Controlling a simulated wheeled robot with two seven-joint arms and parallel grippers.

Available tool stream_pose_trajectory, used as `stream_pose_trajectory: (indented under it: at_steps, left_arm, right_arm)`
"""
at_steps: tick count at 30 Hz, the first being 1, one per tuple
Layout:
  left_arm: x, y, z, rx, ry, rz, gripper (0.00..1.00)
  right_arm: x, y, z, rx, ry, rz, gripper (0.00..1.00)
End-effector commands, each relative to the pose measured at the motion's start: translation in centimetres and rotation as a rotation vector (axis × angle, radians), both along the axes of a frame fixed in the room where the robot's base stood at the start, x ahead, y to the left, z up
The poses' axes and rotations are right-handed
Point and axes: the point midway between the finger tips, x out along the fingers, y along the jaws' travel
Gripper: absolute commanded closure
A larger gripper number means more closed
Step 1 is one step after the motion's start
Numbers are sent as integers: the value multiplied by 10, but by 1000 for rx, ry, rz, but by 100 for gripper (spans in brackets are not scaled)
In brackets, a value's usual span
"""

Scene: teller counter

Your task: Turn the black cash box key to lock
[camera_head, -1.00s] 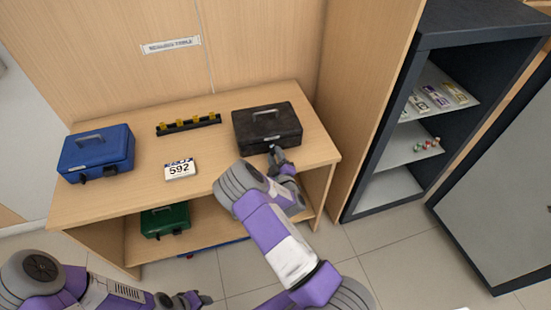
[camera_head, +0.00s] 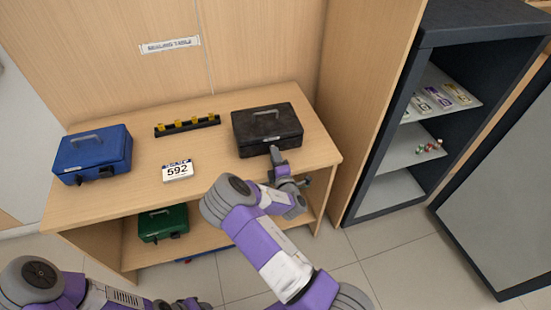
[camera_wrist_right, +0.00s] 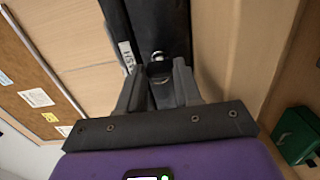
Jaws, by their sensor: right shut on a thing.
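The black cash box (camera_head: 267,126) stands closed at the right end of the wooden table, its handle folded on the lid. My right gripper (camera_head: 275,153) is at the box's front face. In the right wrist view the black box (camera_wrist_right: 158,20) fills the top centre, with a round silver lock part on it. The right gripper's fingers (camera_wrist_right: 159,75) are shut on the small key (camera_wrist_right: 159,68) just below that part; the fingers hide most of the key, so its exact angle is unclear. My left gripper (camera_head: 188,303) is low at the bottom edge, away from the table; its jaws are unclear.
A blue cash box (camera_head: 92,153) stands at the table's left end. A black rack with yellow pieces (camera_head: 188,125) and a card marked 592 (camera_head: 177,171) lie between. A green box (camera_head: 163,222) sits on the lower shelf. A dark open cabinet (camera_head: 425,120) stands at right.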

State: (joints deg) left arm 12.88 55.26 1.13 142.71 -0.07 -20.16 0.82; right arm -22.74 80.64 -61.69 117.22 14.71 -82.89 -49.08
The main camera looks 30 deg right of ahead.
Motion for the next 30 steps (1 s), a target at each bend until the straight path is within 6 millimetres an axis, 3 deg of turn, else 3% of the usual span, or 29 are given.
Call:
stream_pose_trajectory:
  at_steps: [17,18,22,30]
  left_arm:
    - [0,0,-1,0,0,0,57]
    - [0,0,-1,0,0,0,57]
    - [0,0,-1,0,0,0,57]
    - [0,0,-1,0,0,0,57]
  right_arm:
    - [0,0,0,-31,9,0,97]
    - [0,0,0,-31,9,0,62]
    - [0,0,0,-30,9,0,42]
    - [-1,0,0,-29,9,0,40]
